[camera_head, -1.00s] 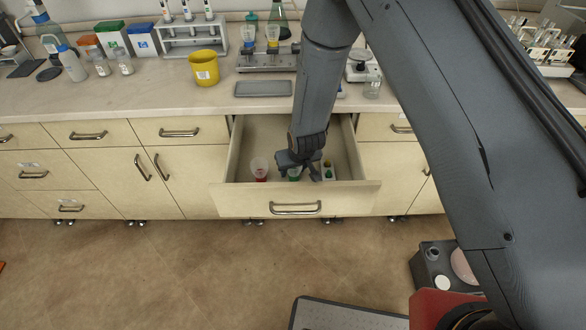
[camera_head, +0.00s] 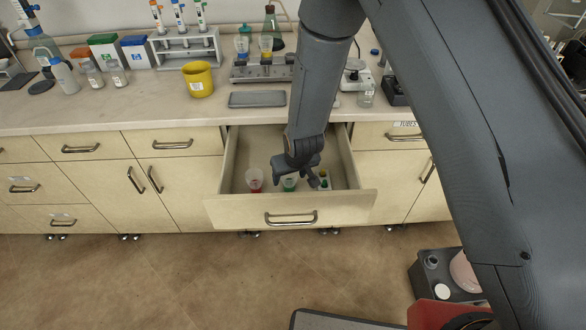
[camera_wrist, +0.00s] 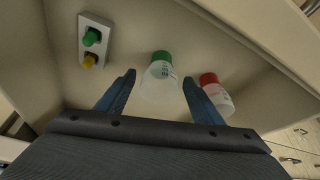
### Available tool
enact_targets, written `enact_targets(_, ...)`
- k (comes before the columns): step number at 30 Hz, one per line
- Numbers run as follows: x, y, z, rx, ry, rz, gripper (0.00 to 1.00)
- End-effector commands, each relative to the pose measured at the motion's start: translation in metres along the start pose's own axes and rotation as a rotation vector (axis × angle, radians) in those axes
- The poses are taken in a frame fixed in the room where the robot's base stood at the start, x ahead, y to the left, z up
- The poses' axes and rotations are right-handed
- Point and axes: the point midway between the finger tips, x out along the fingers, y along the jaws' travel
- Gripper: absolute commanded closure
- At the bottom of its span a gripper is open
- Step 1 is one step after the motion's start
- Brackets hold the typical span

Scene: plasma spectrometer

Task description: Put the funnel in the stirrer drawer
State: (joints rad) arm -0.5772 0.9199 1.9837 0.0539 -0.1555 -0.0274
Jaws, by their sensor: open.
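The open drawer (camera_head: 222,208) below the bench holds small funnel-like cups, each with a clear body and a coloured end. The green-ended funnel (camera_head: 289,184) stands near the drawer's front wall; in the wrist view it shows (camera_wrist: 159,80) just beyond and between my fingertips. The red-ended funnel (camera_head: 254,181) is beside it, to the left in the head view. It also shows in the wrist view (camera_wrist: 216,94), past the other finger. My gripper (camera_head: 297,175) is open over the drawer, with nothing clamped. I cannot tell whether a finger touches the green-ended funnel.
A small pale block (camera_wrist: 94,42) with green and yellow pieces lies in the drawer, on the other side. The drawer walls stand close around my gripper. On the bench above are a grey tray (camera_head: 257,99), a yellow bin (camera_head: 198,79) and a metal rack (camera_head: 262,70).

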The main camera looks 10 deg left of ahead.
Motion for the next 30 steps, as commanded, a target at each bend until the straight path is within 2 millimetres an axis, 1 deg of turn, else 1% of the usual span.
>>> enact_targets(1,-0.008,0.000,-0.001,-0.001,0.002,0.000,0.39)
enact_targets(9,-0.049,0.000,-0.001,0.000,0.002,0.000,0.39)
enact_targets(15,-0.073,0.000,-0.001,0.000,0.002,0.000,0.39)
enact_targets(20,-0.082,0.000,0.000,0.000,0.000,0.000,0.39)
enact_targets(26,-0.085,0.000,0.001,0.000,-0.001,0.000,0.39)
enact_targets(28,-0.087,0.003,0.001,0.004,-0.002,0.001,0.39)
enact_targets(30,-0.095,0.013,0.002,0.022,-0.006,0.007,0.39)
